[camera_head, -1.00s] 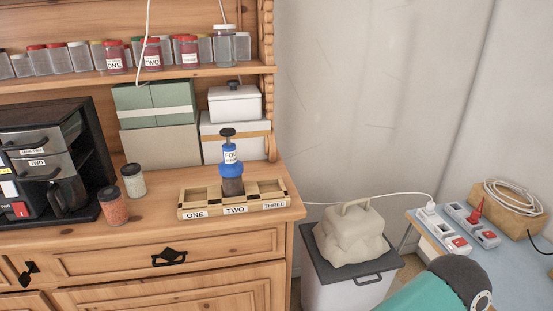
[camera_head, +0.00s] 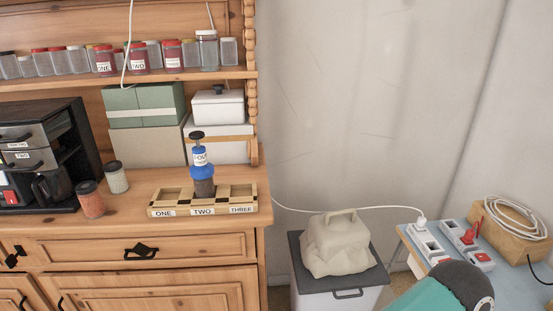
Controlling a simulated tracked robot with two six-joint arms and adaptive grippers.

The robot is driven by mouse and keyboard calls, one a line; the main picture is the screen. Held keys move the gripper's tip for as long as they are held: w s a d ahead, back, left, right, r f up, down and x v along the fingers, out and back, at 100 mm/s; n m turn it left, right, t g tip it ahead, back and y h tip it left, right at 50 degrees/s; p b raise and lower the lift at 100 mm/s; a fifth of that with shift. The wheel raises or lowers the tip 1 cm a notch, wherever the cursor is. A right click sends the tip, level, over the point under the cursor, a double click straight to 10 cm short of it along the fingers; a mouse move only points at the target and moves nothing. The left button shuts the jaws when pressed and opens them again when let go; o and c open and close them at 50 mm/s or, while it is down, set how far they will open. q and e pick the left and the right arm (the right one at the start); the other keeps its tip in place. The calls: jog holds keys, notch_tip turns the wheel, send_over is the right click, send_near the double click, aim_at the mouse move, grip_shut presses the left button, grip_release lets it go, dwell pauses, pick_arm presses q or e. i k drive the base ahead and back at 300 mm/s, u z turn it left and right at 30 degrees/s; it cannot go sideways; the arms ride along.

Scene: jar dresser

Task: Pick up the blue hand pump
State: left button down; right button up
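The blue hand pump (camera_head: 201,164) stands upright in the wooden tray (camera_head: 157,212), in or just behind the middle compartment labelled TWO. It has a dark knob on top, a white label, a blue collar and a dark lower part. The tray sits on the dresser top near its front right edge, with labels ONE, TWO and THREE. Neither of my grippers is in view. A teal and dark grey rounded part of mine shows at the lower right, apart from the pump.
Two jars (camera_head: 90,200) stand left of the tray, beside a black coffee machine (camera_head: 45,150). Boxes (camera_head: 145,145) stand behind the pump, under a shelf of jars (camera_head: 207,50). Right of the dresser are a lidded bin (camera_head: 345,293) and a blue table with power strips (camera_head: 428,243).

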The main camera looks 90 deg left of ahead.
aim_at(202, 169)
jog(key=z, duration=1.8)
jog(key=i, duration=0.1)
jog(key=u, duration=3.1)
jog(key=i, duration=0.25)
jog(key=z, duration=3.5)
jog(key=k, duration=0.6)
jog(key=u, duration=5.8)
